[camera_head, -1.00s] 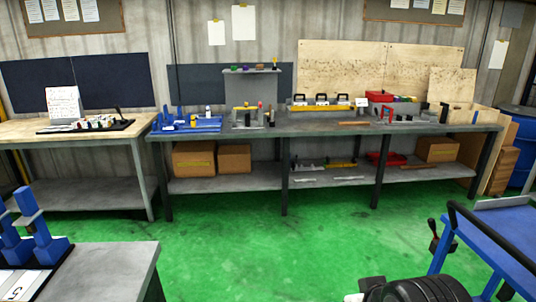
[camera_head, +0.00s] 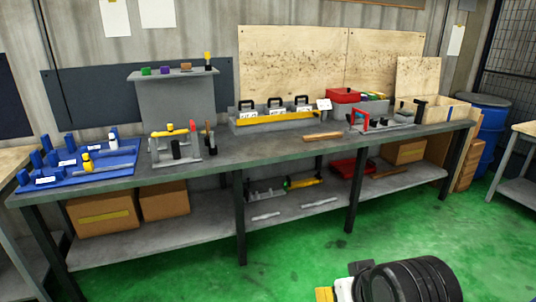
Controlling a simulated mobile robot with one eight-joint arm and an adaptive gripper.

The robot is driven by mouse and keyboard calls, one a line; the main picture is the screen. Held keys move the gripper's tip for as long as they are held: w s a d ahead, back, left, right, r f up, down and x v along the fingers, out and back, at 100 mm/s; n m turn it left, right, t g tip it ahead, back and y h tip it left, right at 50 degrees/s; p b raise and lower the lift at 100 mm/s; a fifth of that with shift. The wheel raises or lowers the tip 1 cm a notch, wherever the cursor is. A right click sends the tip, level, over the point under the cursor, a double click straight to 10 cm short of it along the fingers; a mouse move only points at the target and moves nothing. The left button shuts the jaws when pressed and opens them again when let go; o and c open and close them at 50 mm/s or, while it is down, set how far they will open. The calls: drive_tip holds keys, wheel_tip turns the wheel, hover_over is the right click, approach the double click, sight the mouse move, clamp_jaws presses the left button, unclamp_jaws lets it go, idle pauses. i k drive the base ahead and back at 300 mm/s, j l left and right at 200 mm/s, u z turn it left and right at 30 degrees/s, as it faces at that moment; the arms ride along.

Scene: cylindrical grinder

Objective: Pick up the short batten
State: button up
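A short brown wooden batten (camera_head: 322,136) lies flat on the grey bench top (camera_head: 265,151), near its front edge and right of the middle. A second brown wooden strip (camera_head: 390,172) lies on the lower shelf, further right, and looks somewhat longer. No gripper fingers can be made out. Only a black ribbed part of my arm, with white and yellow pieces beside it, shows at the bottom edge, well in front of the bench and apart from both strips.
Blue trays (camera_head: 75,165) fill the bench's left end. Cartons (camera_head: 165,200) sit on the lower shelf (camera_head: 200,225). Green floor (camera_head: 290,265) before the bench is clear.

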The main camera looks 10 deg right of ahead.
sight(337, 135)
drive_tip(key=i+j+z, duration=0.1)
drive_tip(key=i+z, duration=0.2)
drive_tip(key=i, duration=0.2)
drive_tip(key=i+j+z, duration=0.25)
drive_tip(key=i, duration=0.2)
drive_tip(key=i+u, duration=0.1)
drive_tip(key=i, duration=0.75)
drive_tip(key=i+u, duration=0.1)
drive_tip(key=i, duration=0.7)
drive_tip(key=i+l+u, duration=0.1)
drive_tip(key=i, duration=0.75)
drive_tip(key=l, duration=0.1)
